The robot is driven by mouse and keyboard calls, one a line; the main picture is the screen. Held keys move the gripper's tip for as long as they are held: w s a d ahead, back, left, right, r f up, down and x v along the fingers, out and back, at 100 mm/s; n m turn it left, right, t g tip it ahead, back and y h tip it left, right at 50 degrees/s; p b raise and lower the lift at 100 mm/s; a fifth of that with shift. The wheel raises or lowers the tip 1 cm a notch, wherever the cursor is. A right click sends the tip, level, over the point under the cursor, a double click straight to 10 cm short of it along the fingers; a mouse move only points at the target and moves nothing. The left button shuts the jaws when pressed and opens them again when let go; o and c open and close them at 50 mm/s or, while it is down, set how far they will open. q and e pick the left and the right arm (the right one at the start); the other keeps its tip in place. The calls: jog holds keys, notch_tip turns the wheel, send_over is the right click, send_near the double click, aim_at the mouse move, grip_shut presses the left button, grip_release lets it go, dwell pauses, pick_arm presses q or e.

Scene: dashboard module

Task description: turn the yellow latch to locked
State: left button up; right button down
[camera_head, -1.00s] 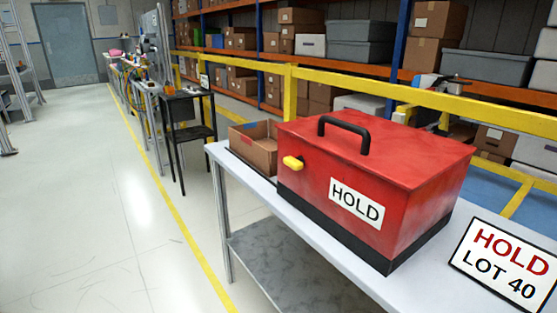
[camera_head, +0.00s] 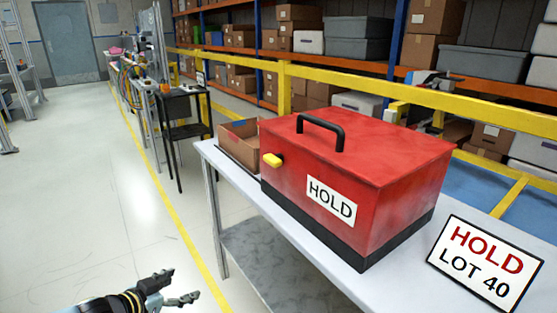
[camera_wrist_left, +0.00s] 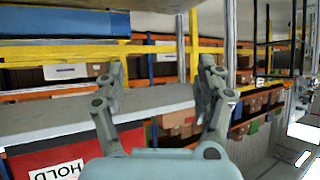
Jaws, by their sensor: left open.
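The yellow latch (camera_head: 271,160) is a small knob on the front face of the red box (camera_head: 375,155), near its left top edge. It lies roughly level. The box has a black handle (camera_head: 320,130) on its lid and a white HOLD label. My left gripper (camera_head: 183,285) is open and empty at the bottom of the head view, over the floor, left of and below the table, well apart from the latch. In the left wrist view its fingers (camera_wrist_left: 162,72) are spread, and part of the red box (camera_wrist_left: 70,160) shows at lower left; the latch does not show there.
The box stands on a light table (camera_head: 232,170) with a lower shelf. A cardboard bin (camera_head: 240,148) is beside it at left, and a HOLD LOT 40 sign (camera_head: 486,262) at right. A yellow rail (camera_head: 360,88) runs behind. The floor left of the table is clear.

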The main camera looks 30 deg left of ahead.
pick_arm(q)
jog(key=w+d+r+m+t+h, duration=0.1)
jog(key=w+r+t+h, duration=0.1)
jog(key=w+r, duration=0.45)
jog(key=w+d+r+m+t+h, duration=0.1)
jog(key=w+d+r+t+h, duration=0.15)
jog(key=r, duration=0.75)
jog(key=m+h, duration=0.3)
jog(key=h, duration=0.1)
send_near(268, 160)
jog(key=shift+t, duration=0.25)
jog(key=x, duration=0.8)
jog(key=shift+w+d+f, duration=0.15)
jog(key=shift+w+f, duration=0.05)
jog(key=shift+x, duration=0.75)
pick_arm(e)
jog(key=shift+d+r, duration=0.2)
jog(key=shift+r, duration=0.1)
pick_arm(q)
jog(key=shift+c, duration=0.4)
jog(key=shift+p, duration=0.3)
jog(key=c, duration=1.1)
pick_arm(e)
jog(key=shift+d, duration=0.3)
